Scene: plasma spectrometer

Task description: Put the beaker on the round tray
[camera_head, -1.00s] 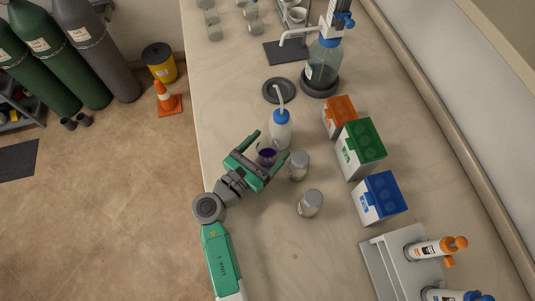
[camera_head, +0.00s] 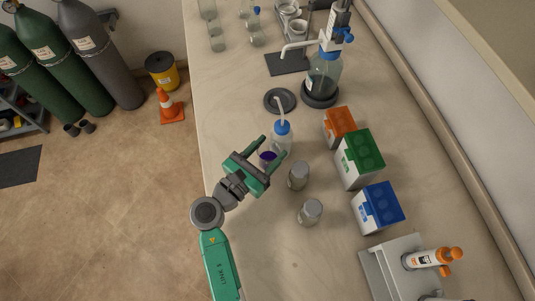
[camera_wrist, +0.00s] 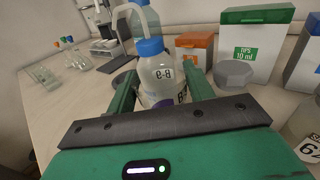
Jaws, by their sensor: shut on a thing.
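The beaker (camera_head: 267,157) is a small clear vessel with dark purple liquid, standing between the fingers of my gripper (camera_head: 274,147). My gripper is shut on it. In the wrist view the beaker (camera_wrist: 163,103) shows only as a purple patch and clear wall between the green fingers, mostly hidden by the gripper's front bar. The round tray (camera_head: 271,106) is a dark grey disc on the bench, beyond the gripper and the wash bottle. In the wrist view its edge (camera_wrist: 121,77) shows behind the left finger. I cannot tell whether the beaker touches the bench.
A blue-capped wash bottle (camera_head: 281,138) stands close beyond the beaker, between it and the tray. Two capped jars (camera_head: 298,176) (camera_head: 311,212) stand to the right. Orange, green (camera_head: 359,158) and blue boxes line the right side. A dispenser bottle (camera_head: 322,75) stands right of the tray.

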